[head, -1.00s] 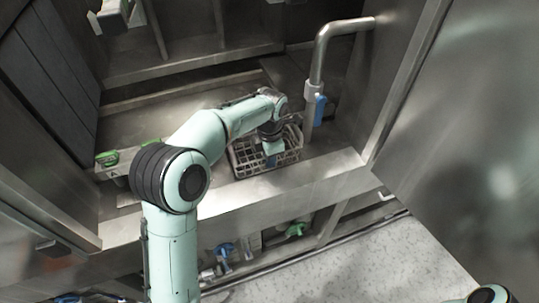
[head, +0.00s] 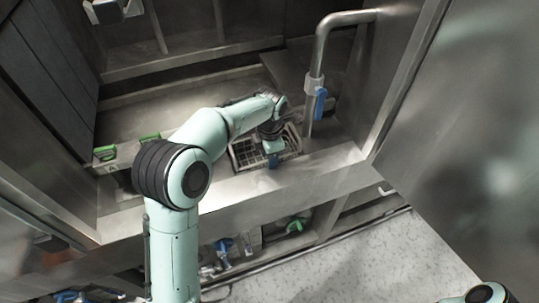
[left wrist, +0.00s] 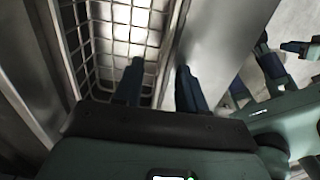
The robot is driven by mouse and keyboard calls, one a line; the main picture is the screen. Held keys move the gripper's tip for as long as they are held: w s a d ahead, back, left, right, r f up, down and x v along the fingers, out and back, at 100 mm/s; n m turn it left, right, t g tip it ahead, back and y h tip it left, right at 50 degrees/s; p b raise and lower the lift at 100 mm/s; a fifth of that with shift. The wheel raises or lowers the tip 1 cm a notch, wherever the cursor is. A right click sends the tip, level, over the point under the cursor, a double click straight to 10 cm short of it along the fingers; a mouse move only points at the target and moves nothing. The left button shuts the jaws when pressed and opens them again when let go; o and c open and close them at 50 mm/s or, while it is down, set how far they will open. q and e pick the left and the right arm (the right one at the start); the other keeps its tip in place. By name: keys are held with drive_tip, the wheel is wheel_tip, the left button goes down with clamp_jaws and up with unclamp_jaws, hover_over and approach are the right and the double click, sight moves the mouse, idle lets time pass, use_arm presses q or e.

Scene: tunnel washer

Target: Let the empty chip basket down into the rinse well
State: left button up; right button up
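The empty wire chip basket (head: 245,152) sits low in the rinse well, behind the steel front ledge (head: 215,202). Its bare grid also shows in the left wrist view (left wrist: 105,35). My left gripper (head: 273,162) points down at the basket's near side. In the left wrist view its two dark blue fingers (left wrist: 160,70) stand apart, one over the mesh and one beyond the near rim. A gap shows between fingers and rim, so it looks open. The basket's underside is hidden.
A bent steel pipe (head: 317,65) with a blue lever (head: 320,103) rises right of the basket. Green-handled items (head: 105,153) lie at the left. A large steel panel (head: 480,130) stands at the right. Blue and green valve handles (head: 297,224) sit below the ledge.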

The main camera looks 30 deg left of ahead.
use_arm(q)
wheel_tip(320, 180, up, 13)
drive_tip(key=p, duration=0.2)
drive_tip(key=shift+r, duration=0.2)
use_arm(e)
drive_tip(key=w+r, duration=0.1)
drive_tip(key=r, duration=0.1)
drive_tip(key=shift+w+r, duration=0.3)
drive_tip(key=shift+w, duration=0.1)
use_arm(q)
drive_tip(key=shift+s+d, duration=0.15)
use_arm(e)
drive_tip(key=shift+s, duration=0.1)
